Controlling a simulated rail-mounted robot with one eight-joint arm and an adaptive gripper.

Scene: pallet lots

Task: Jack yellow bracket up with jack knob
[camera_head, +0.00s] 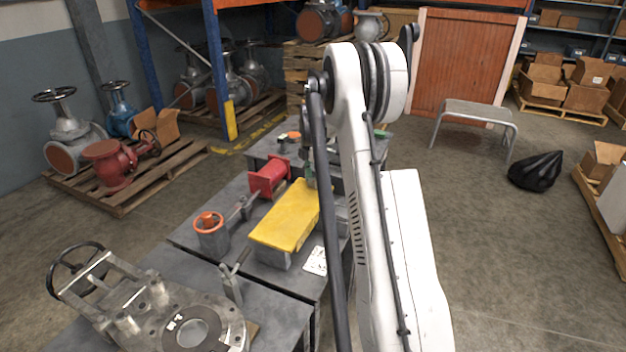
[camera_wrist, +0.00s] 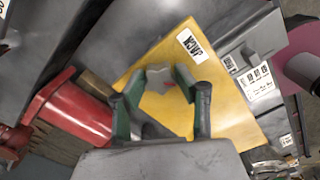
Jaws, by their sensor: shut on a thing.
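The yellow bracket (camera_head: 285,220) is a flat yellow plate on the grey bench, with a grey block under its near end. In the wrist view the bracket (camera_wrist: 235,105) fills the middle and bears a white label. My gripper (camera_wrist: 159,78), with green fingers, is over the bracket's far end. Its fingers are closed around a small grey lobed knob (camera_wrist: 158,74), which looks like the jack knob. In the head view my gripper (camera_head: 309,172) is mostly hidden by my white arm, and the knob cannot be made out there.
A red flanged spool (camera_head: 269,178) stands close left of the bracket. A grey cup with an orange ring (camera_head: 210,228) is further left. A large grey valve part (camera_head: 160,315) lies on the near bench. White labels and small grey parts (camera_wrist: 262,85) are beside the bracket.

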